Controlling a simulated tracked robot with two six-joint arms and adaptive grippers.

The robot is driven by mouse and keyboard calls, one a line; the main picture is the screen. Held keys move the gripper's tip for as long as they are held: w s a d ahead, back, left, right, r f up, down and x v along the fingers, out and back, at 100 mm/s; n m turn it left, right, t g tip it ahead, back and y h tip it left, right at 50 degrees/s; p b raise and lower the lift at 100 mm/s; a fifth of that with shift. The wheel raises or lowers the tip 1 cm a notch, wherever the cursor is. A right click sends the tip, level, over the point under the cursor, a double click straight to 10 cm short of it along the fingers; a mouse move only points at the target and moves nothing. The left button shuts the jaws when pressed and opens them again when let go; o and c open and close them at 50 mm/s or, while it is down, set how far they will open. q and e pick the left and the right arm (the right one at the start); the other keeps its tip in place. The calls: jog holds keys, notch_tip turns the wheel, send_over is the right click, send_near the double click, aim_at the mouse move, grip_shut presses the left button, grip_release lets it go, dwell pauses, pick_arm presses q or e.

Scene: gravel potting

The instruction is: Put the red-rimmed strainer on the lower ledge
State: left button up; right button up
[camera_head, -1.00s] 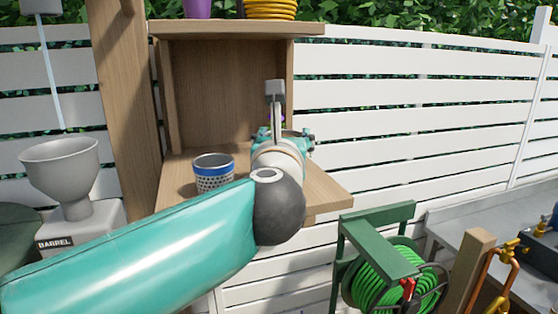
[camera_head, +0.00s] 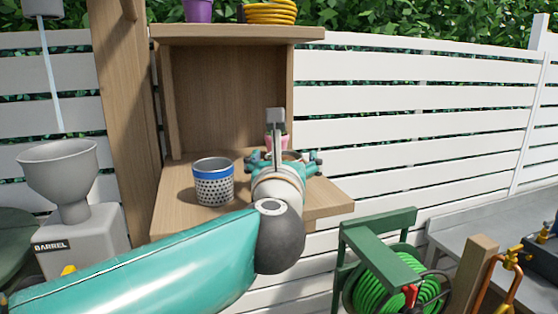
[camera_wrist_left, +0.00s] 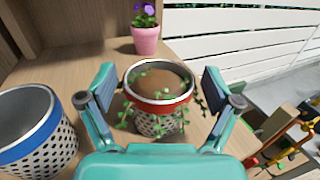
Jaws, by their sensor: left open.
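The red-rimmed strainer (camera_wrist_left: 159,103) stands upright on the wooden lower ledge (camera_head: 178,215), as the left wrist view shows. It holds brown soil, and a green trailing plant hangs over its rim. My left gripper (camera_wrist_left: 160,90) is open, with one finger on each side of the strainer and a visible gap to each finger. In the head view my left gripper (camera_head: 283,162) is over the ledge's right part and hides most of the strainer. My right gripper is not in view.
A blue-rimmed strainer (camera_head: 213,184) stands left on the same ledge. A pink pot with purple flowers (camera_wrist_left: 146,40) stands behind the red-rimmed one. The upper shelf (camera_head: 235,31) holds a purple pot (camera_head: 198,10) and yellow coil (camera_head: 270,12). A green hose reel (camera_head: 385,270) is below right.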

pick_arm(q)
jog(key=shift+r, duration=0.15)
jog(key=s+b, duration=0.3)
jog(key=s, duration=0.9)
jog(key=shift+a, duration=0.45)
